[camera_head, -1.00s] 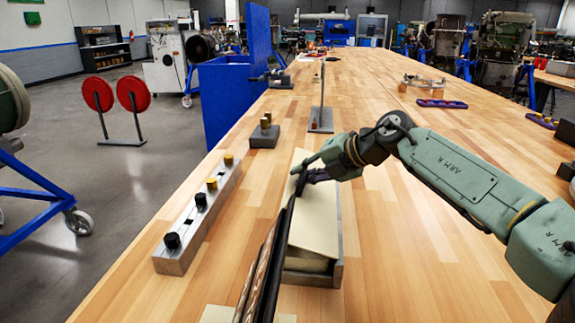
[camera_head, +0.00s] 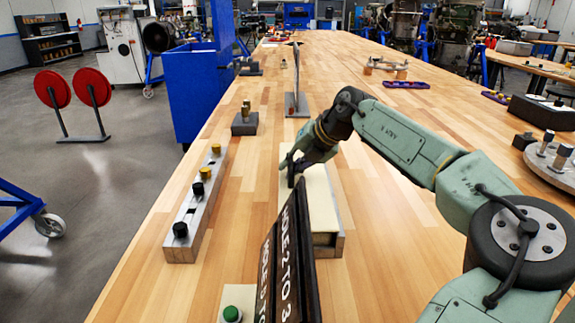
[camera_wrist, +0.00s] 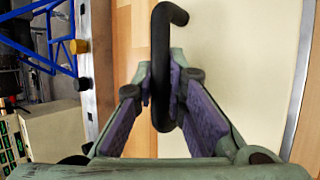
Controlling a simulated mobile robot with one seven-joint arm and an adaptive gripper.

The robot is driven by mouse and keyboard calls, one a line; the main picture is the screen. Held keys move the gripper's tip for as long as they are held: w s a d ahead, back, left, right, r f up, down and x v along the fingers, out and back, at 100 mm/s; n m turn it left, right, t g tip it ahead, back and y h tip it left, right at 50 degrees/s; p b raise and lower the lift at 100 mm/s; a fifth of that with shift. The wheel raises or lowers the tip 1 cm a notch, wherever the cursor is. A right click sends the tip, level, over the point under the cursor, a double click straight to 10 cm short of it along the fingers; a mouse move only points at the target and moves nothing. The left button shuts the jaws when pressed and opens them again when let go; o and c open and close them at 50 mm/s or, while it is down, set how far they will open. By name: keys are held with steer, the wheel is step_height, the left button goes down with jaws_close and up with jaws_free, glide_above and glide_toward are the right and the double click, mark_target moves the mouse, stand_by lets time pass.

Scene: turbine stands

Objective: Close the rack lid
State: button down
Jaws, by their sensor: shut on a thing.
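The rack is a low metal-edged box (camera_head: 327,246) on the wooden bench, with a cream lid panel (camera_head: 322,205) over it. The lid's surface also fills much of the wrist view (camera_wrist: 245,60). My gripper (camera_head: 294,180) is at the lid's left side, above the box. In the wrist view my gripper (camera_wrist: 163,80) is shut on a black bent handle (camera_wrist: 160,45), which stands out in front of the cream panel. The dark sign and my gripper hide part of the lid's left side, so I cannot tell its exact tilt.
A metal bar with black and yellow knobs (camera_head: 194,205) lies to the left. A green button (camera_head: 232,314) is at the bottom. A small block (camera_head: 244,124) and an upright stand (camera_head: 297,104) are behind.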

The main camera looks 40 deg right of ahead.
steer(key=shift+f, duration=0.15)
steer(key=c, duration=1.6)
jaws_free()
steer(key=shift+v, duration=3.8)
